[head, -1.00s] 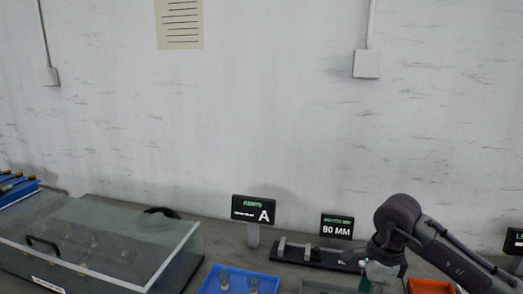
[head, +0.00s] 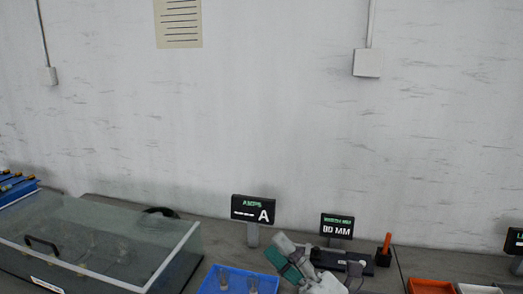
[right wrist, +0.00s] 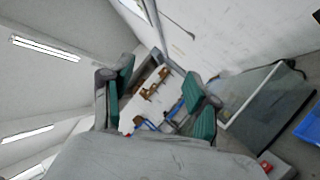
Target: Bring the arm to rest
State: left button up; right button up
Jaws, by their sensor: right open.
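My right gripper (head: 287,258) shows at the bottom of the head view, in front of the black fixture, between the blue tray and the "80 MM" sign. Its grey fingers with green pads point up and to the left. In the right wrist view the fingers (right wrist: 163,92) stand apart with nothing between them, so it is open and empty. The wall and distant brown and blue items show beyond the fingers. Most of my right arm is below the head view's edge. My left gripper is in neither view.
A blue tray (head: 211,283) with clear cups lies left of the gripper. The "A" sign (head: 253,209) and the "80 MM" sign (head: 337,226) stand behind. A clear-lidded case (head: 182,250) is at left. Orange (head: 430,287) and white (head: 479,289) trays are at right.

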jog(key=w+d+f+m+t+h, duration=0.1)
jog(key=d+f+m+t+h, duration=0.2)
jog(key=d+f+m+h, duration=1.25)
jog(key=s+d+f+m+g+h, duration=0.25)
jog(key=s+f+m+g, duration=0.3)
jog(key=m, duration=0.45)
jog(key=s+f+m+g, duration=0.2)
jog(key=s+f+g, duration=0.2)
jog(key=s+f, duration=0.4)
jog(key=s+f+m+g, duration=0.2)
jog(key=s+f+g, duration=0.35)
jog(key=s, duration=0.55)
notch_tip(320, 180, down, 31)
jog(key=s+b, duration=0.1)
jog(key=b, duration=0.4)
jog(key=s+d+f+g+b, duration=0.1)
jog(key=s+f+b, duration=0.3)
jog(key=s+f, duration=1.1)
notch_tip(320, 180, down, 4)
jog(key=shift+s+d+r+n+g, duration=0.15)
jog(key=shift+d+n+g, duration=0.2)
jog(key=shift+d, duration=0.25)
